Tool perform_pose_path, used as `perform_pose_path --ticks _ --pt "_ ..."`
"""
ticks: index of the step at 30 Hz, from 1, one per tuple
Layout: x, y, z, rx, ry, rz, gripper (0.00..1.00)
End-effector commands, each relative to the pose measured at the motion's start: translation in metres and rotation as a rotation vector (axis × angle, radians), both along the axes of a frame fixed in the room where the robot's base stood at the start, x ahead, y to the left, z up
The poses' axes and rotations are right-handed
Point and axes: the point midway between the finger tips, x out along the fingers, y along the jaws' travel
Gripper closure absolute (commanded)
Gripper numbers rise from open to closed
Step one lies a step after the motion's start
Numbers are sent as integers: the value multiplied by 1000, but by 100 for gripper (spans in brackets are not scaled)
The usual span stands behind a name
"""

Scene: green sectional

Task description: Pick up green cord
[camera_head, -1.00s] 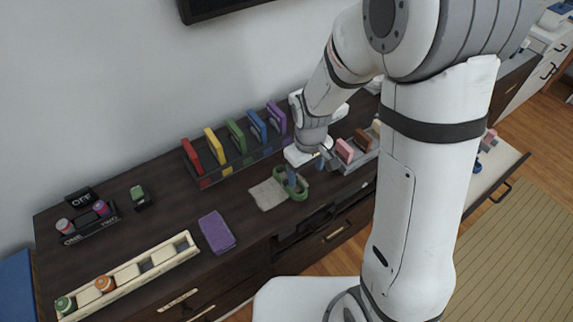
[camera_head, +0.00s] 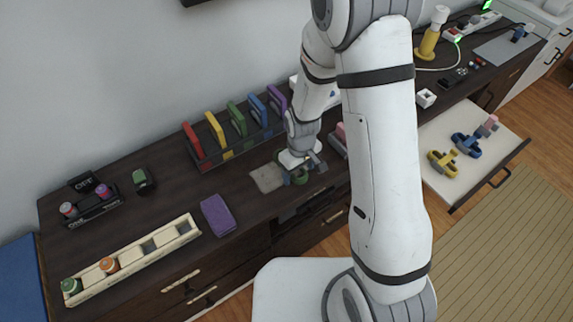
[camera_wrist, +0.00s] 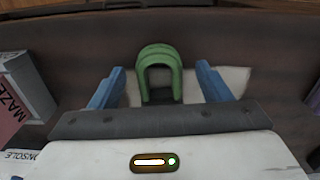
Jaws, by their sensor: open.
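The green cord (camera_wrist: 160,57) is a thick coiled loop in the wrist view, centred ahead of my gripper (camera_wrist: 160,88). Its blue fingers stand apart, one on each side of the loop, with gaps that look clear. In the head view the green cord (camera_head: 291,182) lies at the dresser's front edge beside a beige cloth, and my gripper (camera_head: 302,170) is right over it. The gripper hides part of the cord. Whether the fingers touch it cannot be seen.
A beige cloth (camera_head: 266,179) lies left of the cord. A rack of coloured upright items (camera_head: 201,162) stands behind. A purple block (camera_head: 217,215) and a cream tray (camera_head: 134,264) lie to the left. An open drawer (camera_head: 477,190) with coiled cords is at the right.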

Motion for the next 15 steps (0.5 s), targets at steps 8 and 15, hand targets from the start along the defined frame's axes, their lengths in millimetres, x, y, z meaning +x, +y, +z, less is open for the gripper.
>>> perform_pose_path --ticks 8,15 --pt "0 0 0 0 0 -1 39" --pt "0 -1 0 0 0 -1 59"
